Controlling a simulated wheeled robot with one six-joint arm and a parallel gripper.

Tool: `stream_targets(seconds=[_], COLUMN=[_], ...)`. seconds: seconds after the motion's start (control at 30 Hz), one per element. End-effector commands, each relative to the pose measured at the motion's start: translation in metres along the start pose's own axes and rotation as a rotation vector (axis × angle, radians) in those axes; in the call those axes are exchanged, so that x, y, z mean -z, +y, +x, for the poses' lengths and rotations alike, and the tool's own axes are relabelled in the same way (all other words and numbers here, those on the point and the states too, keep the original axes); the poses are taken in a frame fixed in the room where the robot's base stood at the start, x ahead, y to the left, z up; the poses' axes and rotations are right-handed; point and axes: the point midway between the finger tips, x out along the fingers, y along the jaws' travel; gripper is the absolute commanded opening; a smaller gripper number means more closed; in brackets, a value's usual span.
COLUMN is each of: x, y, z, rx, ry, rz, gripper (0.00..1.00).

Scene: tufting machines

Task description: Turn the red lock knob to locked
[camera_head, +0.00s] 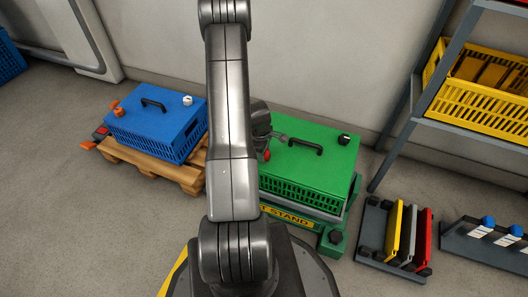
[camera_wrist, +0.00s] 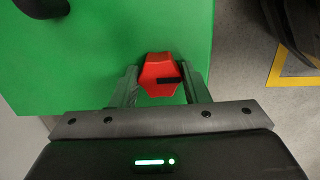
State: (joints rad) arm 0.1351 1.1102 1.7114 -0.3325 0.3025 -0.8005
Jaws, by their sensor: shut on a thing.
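The red lock knob (camera_wrist: 158,72) is a faceted red knob with a black pointer bar. It sits at the edge of a green box lid (camera_wrist: 110,75) in the wrist view. My gripper (camera_wrist: 160,85) has one finger on each side of the knob and is shut on it. The black bar points to the right in the wrist view. In the head view the green box (camera_head: 318,165) stands right of my arm, and a small red part of the knob (camera_head: 266,155) shows beside my gripper. Lock markings are not visible.
A blue box (camera_head: 155,125) with an orange knob stands on a wooden pallet (camera_head: 185,175) at left. The green box rests on a green stand (camera_head: 333,240). A rack with a yellow crate (camera_head: 480,108) and holders of coloured plates (camera_head: 395,235) are at right.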

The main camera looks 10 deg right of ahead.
Motion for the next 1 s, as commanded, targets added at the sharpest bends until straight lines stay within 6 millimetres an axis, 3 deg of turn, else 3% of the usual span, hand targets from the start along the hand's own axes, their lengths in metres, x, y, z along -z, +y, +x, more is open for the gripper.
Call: stream_targets(seconds=[0.4,0.43,0.53,0.83,1.0], x=[0.000,0.000,0.000,0.000,0.000], y=[0.001,0.001,0.001,0.000,0.001], z=[0.000,0.000,0.000,-0.001,-0.021], rx=[-0.002,-0.002,-0.002,-0.001,-0.003], ry=[0.000,0.000,0.000,0.000,0.001], rz=[-0.009,-0.009,-0.009,-0.008,-0.008], gripper=[0.19,0.43,0.63,0.64,0.64])
